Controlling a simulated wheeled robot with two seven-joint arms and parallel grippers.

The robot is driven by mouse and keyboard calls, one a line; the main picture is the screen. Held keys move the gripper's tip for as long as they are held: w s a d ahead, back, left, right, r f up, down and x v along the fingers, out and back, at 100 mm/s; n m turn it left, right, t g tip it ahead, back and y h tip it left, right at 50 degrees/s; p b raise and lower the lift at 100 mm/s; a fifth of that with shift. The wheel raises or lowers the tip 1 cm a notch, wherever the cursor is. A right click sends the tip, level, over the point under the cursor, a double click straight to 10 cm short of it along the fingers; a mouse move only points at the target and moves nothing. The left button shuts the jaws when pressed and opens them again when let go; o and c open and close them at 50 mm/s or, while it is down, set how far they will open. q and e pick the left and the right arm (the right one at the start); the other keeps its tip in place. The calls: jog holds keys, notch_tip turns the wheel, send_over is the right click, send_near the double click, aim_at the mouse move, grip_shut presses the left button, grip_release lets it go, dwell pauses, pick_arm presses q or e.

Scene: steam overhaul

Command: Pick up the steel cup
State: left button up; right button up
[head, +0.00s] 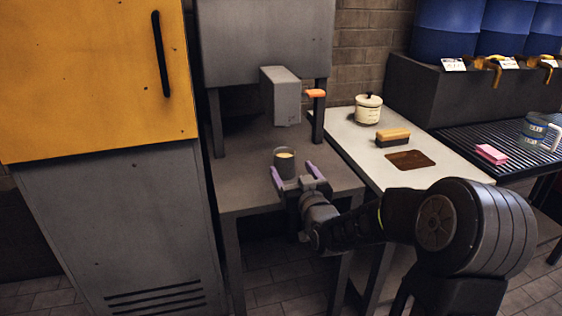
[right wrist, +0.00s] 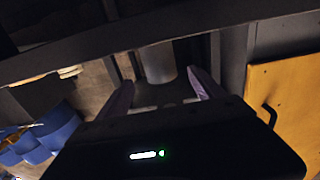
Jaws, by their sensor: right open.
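The steel cup (head: 285,163) stands upright on a grey table under a grey machine, with something pale yellow inside. My right gripper (head: 294,174) is open, its two purple fingers pointing at the cup from the near side. In the head view the fingertips are close to the cup's lower near side; whether they touch it I cannot tell. In the right wrist view the cup (right wrist: 158,62) appears as a grey cylinder just ahead of and between the open fingers (right wrist: 160,82). My left gripper is not in view.
The grey machine (head: 280,88) with an orange lever (head: 315,93) stands behind the cup. A yellow and grey cabinet (head: 90,80) rises at left. The counter (head: 352,138) at right holds a lidded jar (head: 368,112) and a brush (head: 392,139). A pink block (head: 491,154) and mugs (head: 536,131) sit further right.

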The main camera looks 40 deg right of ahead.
aim_at(287, 163)
jog(key=shift+s, duration=0.15)
jog(key=shift+x, duration=1.35)
jog(key=x, duration=0.5)
jog(key=shift+f, duration=0.15)
jog(key=shift+c, duration=0.5)
grip_shut()
